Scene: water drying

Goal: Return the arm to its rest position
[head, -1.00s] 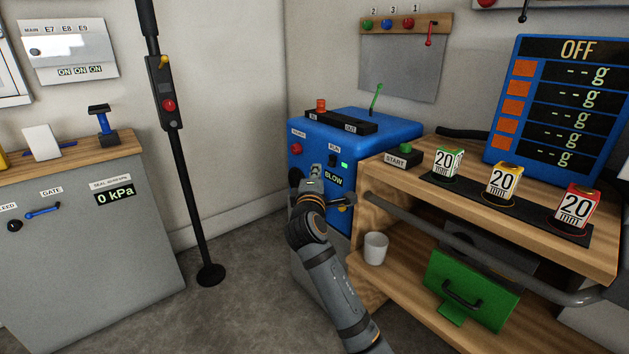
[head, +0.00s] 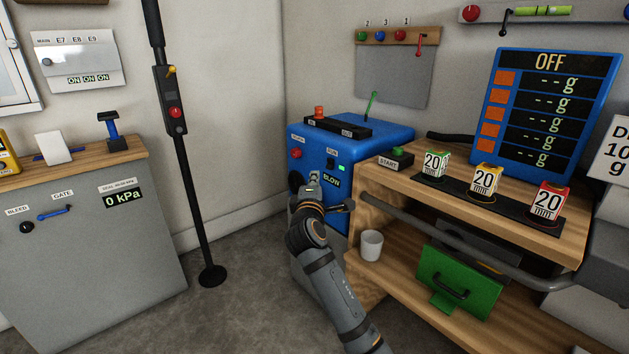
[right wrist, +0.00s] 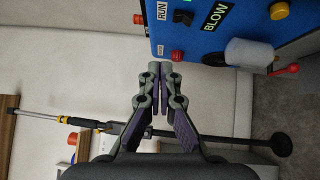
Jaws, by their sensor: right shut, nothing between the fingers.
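My right arm (head: 335,290) reaches up from the bottom of the head view. Its gripper (head: 314,182) is in front of the blue machine (head: 345,150), just below the BLOW display (head: 331,180). In the right wrist view, the gripper's fingers (right wrist: 161,68) are pressed together with nothing between them. The tips show beside the edge of the blue machine (right wrist: 195,35), near a red button (right wrist: 177,55). I cannot tell whether they touch it. My left gripper is not in view.
A wooden bench (head: 390,184) with a metal rail (head: 440,240) stands right of the arm. A white cup (head: 371,245) sits on its lower shelf. A black pole (head: 190,200) stands on the left, near a grey cabinet (head: 90,250). The floor between is clear.

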